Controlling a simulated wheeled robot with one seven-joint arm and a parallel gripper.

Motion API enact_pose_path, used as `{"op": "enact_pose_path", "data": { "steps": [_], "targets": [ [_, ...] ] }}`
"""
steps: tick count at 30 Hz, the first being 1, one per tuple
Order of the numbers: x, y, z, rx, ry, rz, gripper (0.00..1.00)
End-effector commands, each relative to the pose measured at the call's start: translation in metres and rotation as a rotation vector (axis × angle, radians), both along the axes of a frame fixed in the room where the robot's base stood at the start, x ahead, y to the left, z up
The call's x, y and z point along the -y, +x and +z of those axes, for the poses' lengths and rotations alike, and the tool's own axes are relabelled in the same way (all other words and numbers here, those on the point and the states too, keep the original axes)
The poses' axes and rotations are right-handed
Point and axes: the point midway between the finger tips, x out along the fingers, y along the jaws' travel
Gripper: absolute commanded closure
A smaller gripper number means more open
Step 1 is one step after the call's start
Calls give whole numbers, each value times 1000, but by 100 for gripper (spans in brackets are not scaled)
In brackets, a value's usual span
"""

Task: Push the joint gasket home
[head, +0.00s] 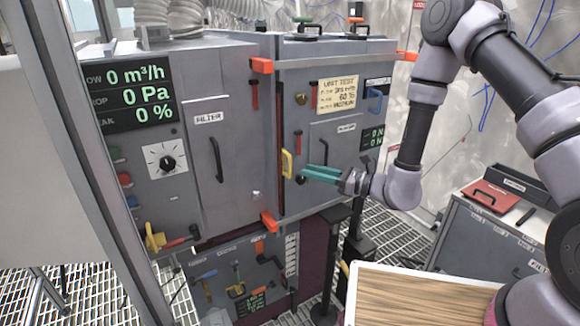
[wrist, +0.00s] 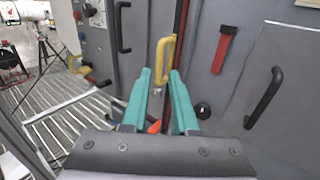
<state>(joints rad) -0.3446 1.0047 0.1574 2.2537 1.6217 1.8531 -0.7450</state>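A narrow dark red strip (head: 280,140) runs down the joint between the two grey cabinets; it looks like the joint gasket. It also shows in the wrist view (wrist: 180,18), partly hidden lower down by my gripper. A yellow handle (head: 287,163) stands beside the joint; in the wrist view the yellow handle (wrist: 165,58) appears just beyond my fingertips. My gripper (head: 306,172) has teal fingers pointing at the joint. In the wrist view the gripper (wrist: 160,76) is open, with a gap between the fingers and nothing held. I cannot tell whether a finger touches the handle.
Orange clamps sit at the joint's top (head: 262,65) and bottom (head: 269,222). The filter door handle (head: 216,160) and blower door handle (head: 324,152) stick out on either side. A wooden-topped table (head: 430,298) is at the lower right, a grey tool cabinet (head: 490,240) behind it.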

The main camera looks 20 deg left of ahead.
Motion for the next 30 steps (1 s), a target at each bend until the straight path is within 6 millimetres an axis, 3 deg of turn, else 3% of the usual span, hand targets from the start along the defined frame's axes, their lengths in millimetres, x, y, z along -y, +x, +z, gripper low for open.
{"op": "enact_pose_path", "data": {
  "steps": [3, 10, 23, 26, 30],
  "targets": [
    [-25, 3, 1, 2, 2, 5, 73],
    [-59, 11, 0, 3, -1, 4, 73],
    [-70, 14, 1, 0, 0, 2, 73],
    [-70, 14, 1, 0, 0, 2, 100],
    [-70, 14, 1, 1, 0, 2, 100]
  ]
}}
